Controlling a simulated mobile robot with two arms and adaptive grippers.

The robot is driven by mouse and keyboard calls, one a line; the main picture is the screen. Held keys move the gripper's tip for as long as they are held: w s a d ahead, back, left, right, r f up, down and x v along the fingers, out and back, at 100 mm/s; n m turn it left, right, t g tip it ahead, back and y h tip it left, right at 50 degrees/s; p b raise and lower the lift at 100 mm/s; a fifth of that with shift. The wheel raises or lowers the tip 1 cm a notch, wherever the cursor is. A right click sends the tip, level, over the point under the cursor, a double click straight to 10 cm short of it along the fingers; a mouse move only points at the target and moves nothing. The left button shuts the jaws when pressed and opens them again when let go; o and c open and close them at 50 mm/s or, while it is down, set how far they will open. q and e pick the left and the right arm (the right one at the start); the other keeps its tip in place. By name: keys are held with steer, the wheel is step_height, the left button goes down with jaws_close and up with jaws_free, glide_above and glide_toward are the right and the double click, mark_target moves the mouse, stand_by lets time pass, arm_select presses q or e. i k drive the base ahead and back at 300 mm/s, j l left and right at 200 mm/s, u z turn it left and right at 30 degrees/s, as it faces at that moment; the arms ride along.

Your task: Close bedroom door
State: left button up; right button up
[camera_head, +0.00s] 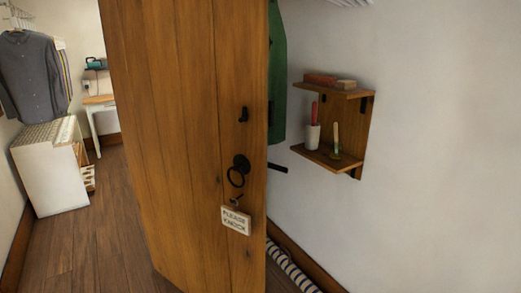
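The bedroom door (185,130) is a tall brown plank door standing open in the middle of the head view. A black ring handle (237,170) is on its face near the right edge, with a small black latch piece (243,115) above. A white sign reading "PLEASE KNOCK" (236,220) hangs below the ring. A black lever or bar (277,168) sticks out past the door's right edge. The hinges and door frame cannot be made out. Neither of my grippers is in view.
Left of the door is wooden floor (95,235), a white cabinet (50,175), hanging dark clothes (32,75) and a small desk (98,103). Right are a wall shelf (345,93), a green garment (277,80) and a striped roll (290,268) on the floor by the wall.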

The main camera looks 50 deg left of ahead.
mark_target(183, 73)
steer(key=u, duration=2.25)
